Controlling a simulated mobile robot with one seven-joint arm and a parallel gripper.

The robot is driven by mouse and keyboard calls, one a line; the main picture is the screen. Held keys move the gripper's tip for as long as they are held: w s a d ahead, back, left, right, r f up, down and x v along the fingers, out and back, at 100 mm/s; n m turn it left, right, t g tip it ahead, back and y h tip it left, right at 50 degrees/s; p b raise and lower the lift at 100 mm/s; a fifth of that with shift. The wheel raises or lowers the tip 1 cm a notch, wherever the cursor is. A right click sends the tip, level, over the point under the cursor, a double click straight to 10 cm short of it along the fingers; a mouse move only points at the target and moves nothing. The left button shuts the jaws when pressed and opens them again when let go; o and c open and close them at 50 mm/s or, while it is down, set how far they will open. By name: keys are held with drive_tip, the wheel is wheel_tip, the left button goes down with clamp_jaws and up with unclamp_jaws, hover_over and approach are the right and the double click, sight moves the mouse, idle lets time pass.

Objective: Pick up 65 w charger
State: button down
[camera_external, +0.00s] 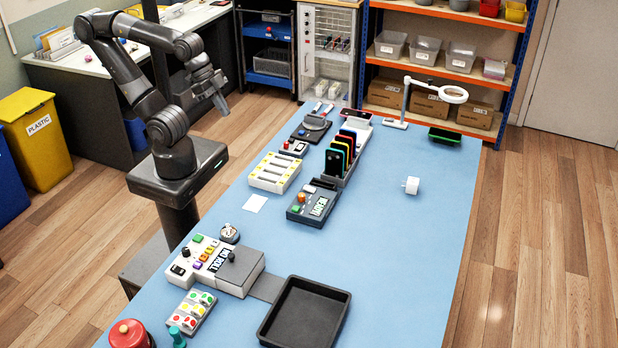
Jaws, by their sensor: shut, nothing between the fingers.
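A small white block with a short stub on one side, which looks like the charger (412,185), lies alone on the right part of the blue table (385,255). Any marking on it is too small to read. My gripper (222,106) hangs in the air at the left, beyond the table's left edge and well away from the charger. Its fingers point down and look shut and empty.
A phone rack (342,152), a white slotted tray (275,172) and a dark button box (312,204) stand mid-table. A black tray (305,312) and a white control box (215,264) are at the front. A magnifier lamp (452,94) stands at the back right. Table around the charger is clear.

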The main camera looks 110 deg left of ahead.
drive_tip(key=c, duration=2.2)
unclamp_jaws()
drive_tip(key=c, duration=0.8)
unclamp_jaws()
drive_tip(key=shift+c, duration=0.2)
drive_tip(key=w+a+r, duration=0.2)
drive_tip(key=w, duration=0.7)
drive_tip(key=w+a+r, duration=0.1)
drive_tip(key=w+r, duration=0.2)
drive_tip(key=w, duration=0.5)
drive_tip(key=g, duration=0.1)
hover_over(413, 180)
drive_tip(key=s, duration=0.3)
drive_tip(key=shift+n, duration=0.4)
wheel_tip(413, 180, down, 27)
drive_tip(key=shift+w+a+r, duration=0.1)
drive_tip(key=shift+a, duration=0.05)
drive_tip(key=shift+w+x, duration=0.2)
drive_tip(key=shift+x, duration=3)
